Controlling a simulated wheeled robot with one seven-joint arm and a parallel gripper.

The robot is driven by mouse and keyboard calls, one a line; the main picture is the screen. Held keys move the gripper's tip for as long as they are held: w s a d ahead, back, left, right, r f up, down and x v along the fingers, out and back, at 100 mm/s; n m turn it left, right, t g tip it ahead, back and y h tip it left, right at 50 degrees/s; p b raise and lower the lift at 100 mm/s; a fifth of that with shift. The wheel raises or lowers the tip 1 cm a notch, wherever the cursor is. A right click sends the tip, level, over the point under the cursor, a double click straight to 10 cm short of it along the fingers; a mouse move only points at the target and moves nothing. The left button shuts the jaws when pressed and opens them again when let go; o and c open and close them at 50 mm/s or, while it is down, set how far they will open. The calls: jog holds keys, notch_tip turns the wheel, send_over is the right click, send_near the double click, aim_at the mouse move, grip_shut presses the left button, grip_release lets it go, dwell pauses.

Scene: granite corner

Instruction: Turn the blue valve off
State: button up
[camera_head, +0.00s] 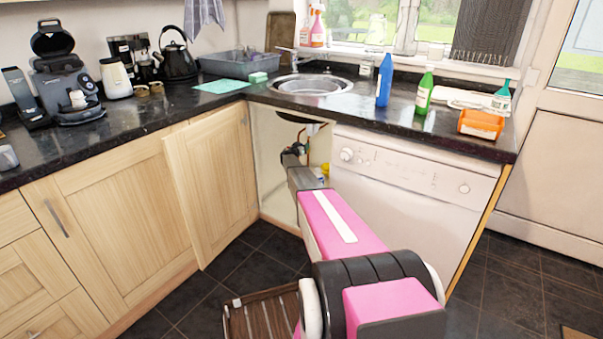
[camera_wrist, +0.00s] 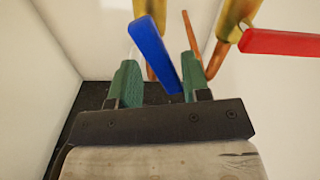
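The blue valve lever (camera_wrist: 153,52) shows in the wrist view, slanting down to the right from a brass fitting at the top. My gripper (camera_wrist: 159,76) has its two green fingertips apart, one on each side of the lever's lower end. A gap shows between the left fingertip and the lever. The right fingertip looks close to the lever; I cannot tell whether they touch. In the head view my arm reaches into the open cabinet under the sink, and the blue lever cannot be made out there.
A red valve lever (camera_wrist: 280,42) on another brass fitting is to the right. Copper pipe (camera_wrist: 193,45) runs behind the right fingertip. Pale cabinet walls stand close on both sides. The open cabinet door (camera_head: 210,175) is left of my arm, the white dishwasher (camera_head: 415,190) right.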

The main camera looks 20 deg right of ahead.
jog(key=m, duration=0.1)
jog(key=s+m, duration=0.1)
jog(key=shift+d+r+m, duration=0.1)
jog(key=shift+d+m, duration=0.2)
jog(key=v, duration=1.1)
jog(key=s+a+g, duration=0.1)
jog(key=s+g, duration=0.1)
jog(key=s, duration=0.5)
jog(key=s+a+r+g+y, duration=0.1)
jog(key=s, duration=0.6)
jog(key=s+a+n+g+y, duration=0.1)
jog(key=s+g, duration=0.1)
jog(key=s, duration=0.5)
jog(key=shift+s+r+g, duration=0.1)
jog(key=shift+r+g, duration=0.15)
jog(key=shift+g, duration=0.05)
jog(key=shift+s, duration=0.45)
jog(key=shift+w+a, duration=0.1)
